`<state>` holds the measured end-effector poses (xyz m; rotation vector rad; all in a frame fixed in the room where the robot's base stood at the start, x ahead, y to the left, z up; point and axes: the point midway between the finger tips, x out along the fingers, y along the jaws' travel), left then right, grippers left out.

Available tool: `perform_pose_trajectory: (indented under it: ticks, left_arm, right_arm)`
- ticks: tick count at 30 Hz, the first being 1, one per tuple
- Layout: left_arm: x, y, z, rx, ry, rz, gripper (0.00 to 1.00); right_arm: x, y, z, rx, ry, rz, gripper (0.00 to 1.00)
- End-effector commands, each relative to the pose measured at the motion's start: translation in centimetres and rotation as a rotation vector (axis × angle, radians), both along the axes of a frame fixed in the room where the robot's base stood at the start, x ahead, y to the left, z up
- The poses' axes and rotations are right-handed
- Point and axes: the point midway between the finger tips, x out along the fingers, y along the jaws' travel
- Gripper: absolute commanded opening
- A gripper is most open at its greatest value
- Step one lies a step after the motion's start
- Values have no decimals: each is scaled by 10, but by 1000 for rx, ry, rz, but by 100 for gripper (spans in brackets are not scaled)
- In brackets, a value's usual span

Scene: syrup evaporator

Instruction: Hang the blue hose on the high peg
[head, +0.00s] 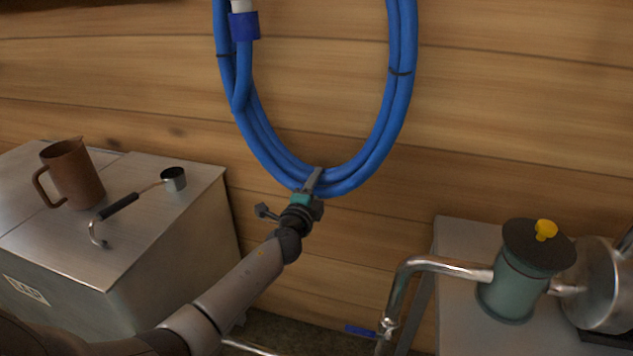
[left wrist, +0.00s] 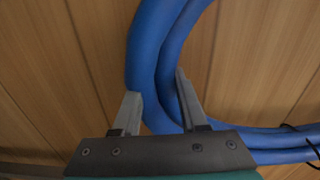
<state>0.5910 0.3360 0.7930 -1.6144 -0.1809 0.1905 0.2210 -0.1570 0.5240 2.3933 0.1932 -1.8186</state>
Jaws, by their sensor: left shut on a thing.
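The blue hose (head: 386,130) is a coil of several loops bound with dark ties, upright in front of the wooden wall. Its top runs out of the head view, so I cannot see what the upper part rests on. A white end with a dark blue collar hangs at its upper left. My left gripper (head: 314,180) is shut on the bottom of the coil. In the left wrist view, the two grey fingers (left wrist: 158,108) stand on either side of the hose strands (left wrist: 150,60). The high peg is not in view. My right gripper is not in view.
A metal cabinet (head: 175,240) at the left bears a brown pitcher (head: 77,173) and a ladle (head: 125,202). At the right, a grey surface (head: 455,330) carries a green canister (head: 515,285) with a bent metal pipe (head: 440,264). Bare plank wall (head: 520,100) lies right of the coil.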

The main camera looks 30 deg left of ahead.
Motion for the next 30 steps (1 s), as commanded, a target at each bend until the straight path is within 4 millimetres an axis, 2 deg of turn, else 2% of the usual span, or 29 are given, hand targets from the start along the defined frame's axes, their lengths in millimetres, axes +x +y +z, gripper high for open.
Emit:
perform_pose_trajectory:
  ticks: [1,15,30]
  left_arm:
    - [2,1,11,4,-12,1,0]
    - [3,1,35,5,-19,1,0]
    - [0,0,37,5,-19,0,0]
  right_arm:
    - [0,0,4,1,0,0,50]
    - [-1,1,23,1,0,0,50]
    - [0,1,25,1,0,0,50]
